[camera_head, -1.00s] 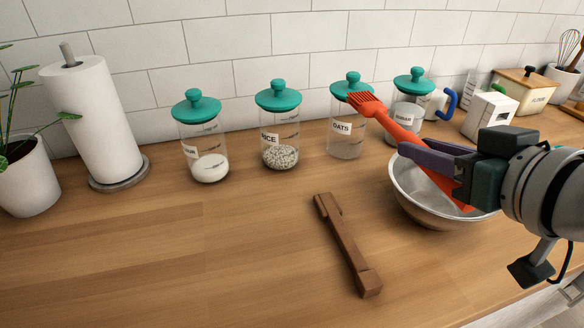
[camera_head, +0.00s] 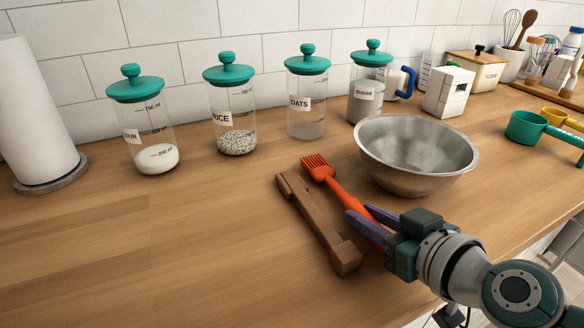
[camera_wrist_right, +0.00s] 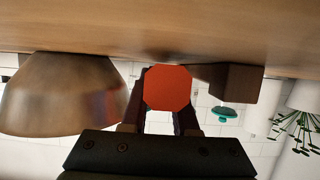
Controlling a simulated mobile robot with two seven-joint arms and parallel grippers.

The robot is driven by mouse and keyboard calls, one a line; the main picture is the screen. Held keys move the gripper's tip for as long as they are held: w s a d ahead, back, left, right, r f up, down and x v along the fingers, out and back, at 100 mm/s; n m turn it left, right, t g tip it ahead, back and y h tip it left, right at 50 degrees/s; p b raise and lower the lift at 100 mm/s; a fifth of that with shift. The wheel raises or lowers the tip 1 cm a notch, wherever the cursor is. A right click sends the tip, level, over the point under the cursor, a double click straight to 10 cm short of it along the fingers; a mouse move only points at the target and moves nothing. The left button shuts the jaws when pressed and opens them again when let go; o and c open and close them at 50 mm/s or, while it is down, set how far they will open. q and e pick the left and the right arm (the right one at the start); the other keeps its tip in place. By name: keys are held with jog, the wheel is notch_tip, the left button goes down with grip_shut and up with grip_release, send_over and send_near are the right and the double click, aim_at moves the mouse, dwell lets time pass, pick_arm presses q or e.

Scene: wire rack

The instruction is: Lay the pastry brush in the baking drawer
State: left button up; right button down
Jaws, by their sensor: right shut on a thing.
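The pastry brush (camera_head: 341,189) is orange-red, its bristle head pointing to the back left between the wooden block and the steel bowl. My right gripper (camera_head: 362,213) is shut on its handle, low over the counter. I cannot tell whether the brush touches the counter. In the right wrist view the handle's red end (camera_wrist_right: 168,88) shows between the two fingers. My left gripper is not in view.
A long brown wooden piece (camera_head: 318,222) lies just left of the brush. A steel bowl (camera_head: 416,178) stands right of it. Several teal-lidded jars line the wall, with a paper towel roll (camera_head: 36,120) at left.

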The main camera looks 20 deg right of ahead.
jog(key=shift+f, duration=0.25)
jog(key=shift+f, duration=0.15)
jog(key=c, duration=0.7)
grip_release()
